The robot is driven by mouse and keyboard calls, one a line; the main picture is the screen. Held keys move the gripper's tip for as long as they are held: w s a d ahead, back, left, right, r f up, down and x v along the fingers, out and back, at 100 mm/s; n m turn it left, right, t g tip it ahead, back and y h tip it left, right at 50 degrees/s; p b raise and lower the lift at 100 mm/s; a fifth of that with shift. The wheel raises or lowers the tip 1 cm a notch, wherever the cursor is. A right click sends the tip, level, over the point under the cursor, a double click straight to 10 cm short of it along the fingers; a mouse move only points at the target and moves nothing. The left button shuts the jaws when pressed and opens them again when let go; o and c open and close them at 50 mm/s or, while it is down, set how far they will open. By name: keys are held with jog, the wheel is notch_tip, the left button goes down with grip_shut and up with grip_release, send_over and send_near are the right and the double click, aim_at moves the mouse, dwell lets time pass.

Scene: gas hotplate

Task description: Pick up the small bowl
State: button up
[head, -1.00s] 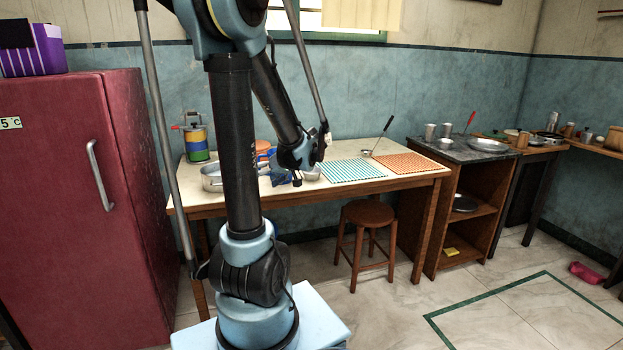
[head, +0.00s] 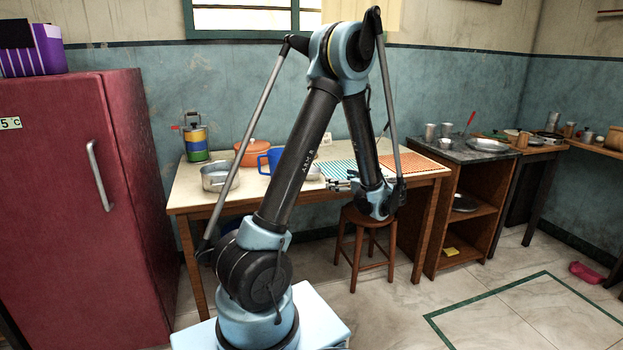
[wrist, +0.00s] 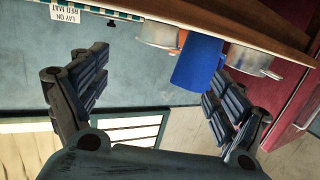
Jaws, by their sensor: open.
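A small metal bowl (head: 314,172) sits on the table right of the blue mug, partly hidden by my arm in the head view. In the wrist view, which is upside down, a metal vessel that looks like this bowl (wrist: 158,33) shows near the table edge, beside the blue mug (wrist: 197,62).
The table (head: 186,196) also holds a metal pot (head: 218,178), an orange pot (head: 248,152), a stacked tin carrier (head: 196,142) and a blue striped mat (head: 340,169). A wooden stool (head: 362,222) stands below my gripper. A red fridge (head: 70,200) is at left.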

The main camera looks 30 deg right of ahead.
aim_at(318, 174)
jog(key=x, duration=1.1)
jog(key=shift+w, duration=0.1)
jog(key=shift+r+x, duration=0.15)
jog(key=shift+x, duration=1.3)
jog(key=shift+r+x, duration=0.1)
jog(key=shift+x, duration=1.4)
jog(key=shift+d, duration=0.15)
jog(key=c, duration=1.2)
